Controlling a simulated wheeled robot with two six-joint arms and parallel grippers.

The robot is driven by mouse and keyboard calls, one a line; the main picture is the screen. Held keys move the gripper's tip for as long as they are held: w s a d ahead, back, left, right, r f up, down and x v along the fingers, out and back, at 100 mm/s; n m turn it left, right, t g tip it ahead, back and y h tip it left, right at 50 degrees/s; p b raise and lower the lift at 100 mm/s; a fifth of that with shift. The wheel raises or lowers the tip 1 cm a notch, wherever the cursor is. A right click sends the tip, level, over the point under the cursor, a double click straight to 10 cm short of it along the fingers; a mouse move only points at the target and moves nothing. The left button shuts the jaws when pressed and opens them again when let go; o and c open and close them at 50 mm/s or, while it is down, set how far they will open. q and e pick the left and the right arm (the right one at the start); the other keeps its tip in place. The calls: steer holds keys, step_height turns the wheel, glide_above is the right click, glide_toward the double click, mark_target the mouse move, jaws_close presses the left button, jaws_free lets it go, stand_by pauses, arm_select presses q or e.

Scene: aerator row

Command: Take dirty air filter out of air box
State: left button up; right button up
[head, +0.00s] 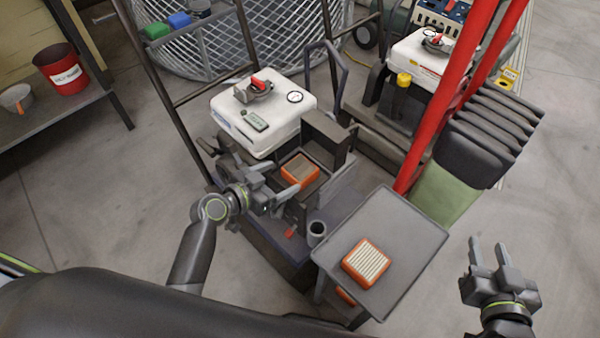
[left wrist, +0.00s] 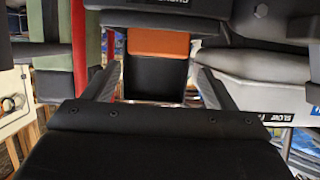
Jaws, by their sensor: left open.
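The dirty air filter (head: 300,168), an orange frame with dull brownish pleats, sits in the dark air box (head: 318,188) of the near machine. The air box stands open, with a dark flap (head: 327,135) raised behind it. My left gripper (head: 282,178) is open and empty at the left side of the air box, close to the filter. In the left wrist view, the orange filter (left wrist: 158,42) shows ahead between the spread fingers, apart from them. A cleaner orange-framed filter (head: 366,262) with pale pleats lies on the grey tray (head: 405,225). My right gripper (head: 489,252) is open and empty, right of the tray.
The machine's white cover (head: 275,125) with a red-handled valve rises behind my left gripper. Red posts (head: 440,110) and stacked dark parts stand at right. Another orange item (head: 345,296) shows below the tray.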

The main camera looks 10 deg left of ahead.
mark_target(294, 173)
arm_select(q)
steer(key=shift+x, duration=1.7)
steer(key=b+x, duration=0.1)
steer(key=x, duration=0.3)
steer(key=shift+s+f+b, duration=0.2)
steer(key=shift+f+b, duration=0.1)
steer(key=shift+b, duration=0.05)
steer(key=shift+w+d+f, duration=0.1)
steer(key=shift+w+d, duration=0.15)
steer(key=shift+w, duration=0.1)
steer(key=c, duration=0.8)
steer(key=shift+o, duration=0.2)
arm_select(e)
step_height(294, 173, up, 13)
steer(key=n+t, duration=0.1)
steer(key=t, duration=0.7)
steer(key=shift+w+a+n, duration=0.2)
steer(key=shift+w+n, duration=0.1)
steer(key=shift+w, duration=0.05)
